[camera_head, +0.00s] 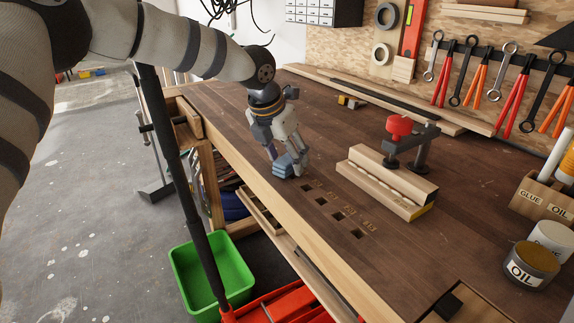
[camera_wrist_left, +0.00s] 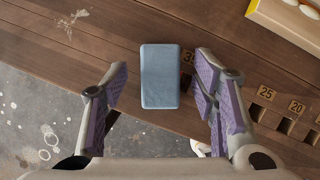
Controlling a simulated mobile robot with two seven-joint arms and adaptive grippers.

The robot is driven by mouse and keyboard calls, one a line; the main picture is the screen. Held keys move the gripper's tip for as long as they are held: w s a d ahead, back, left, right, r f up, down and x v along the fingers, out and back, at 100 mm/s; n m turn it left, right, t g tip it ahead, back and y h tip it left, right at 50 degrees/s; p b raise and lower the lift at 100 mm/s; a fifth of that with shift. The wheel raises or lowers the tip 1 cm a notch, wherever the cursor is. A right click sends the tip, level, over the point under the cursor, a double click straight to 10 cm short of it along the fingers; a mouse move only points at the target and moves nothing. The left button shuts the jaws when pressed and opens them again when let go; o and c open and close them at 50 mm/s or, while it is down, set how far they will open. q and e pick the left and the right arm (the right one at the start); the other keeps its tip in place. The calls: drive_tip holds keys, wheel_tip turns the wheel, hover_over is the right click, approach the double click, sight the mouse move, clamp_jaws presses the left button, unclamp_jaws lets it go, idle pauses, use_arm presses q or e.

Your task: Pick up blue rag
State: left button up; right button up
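The blue rag (camera_head: 285,165) is a small folded block on the workbench near its front edge. In the left wrist view the rag (camera_wrist_left: 160,77) is a flat blue rectangle lying between the fingers. My left gripper (camera_head: 289,160) points down over the rag, its fingers partly covering it in the head view. In the left wrist view the left gripper (camera_wrist_left: 161,80) is open, with a visible gap on both sides of the rag. My right gripper is not in view.
Numbered square holes (camera_head: 338,215) lie right of the rag. A wooden clamp block with a red knob (camera_head: 399,127) stands beyond them. An OIL can (camera_head: 531,265) is at the right. A green bin (camera_head: 212,273) sits below the bench edge. The bench behind the gripper is mostly clear.

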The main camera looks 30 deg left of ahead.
use_arm(q)
drive_tip(key=c, duration=1.2)
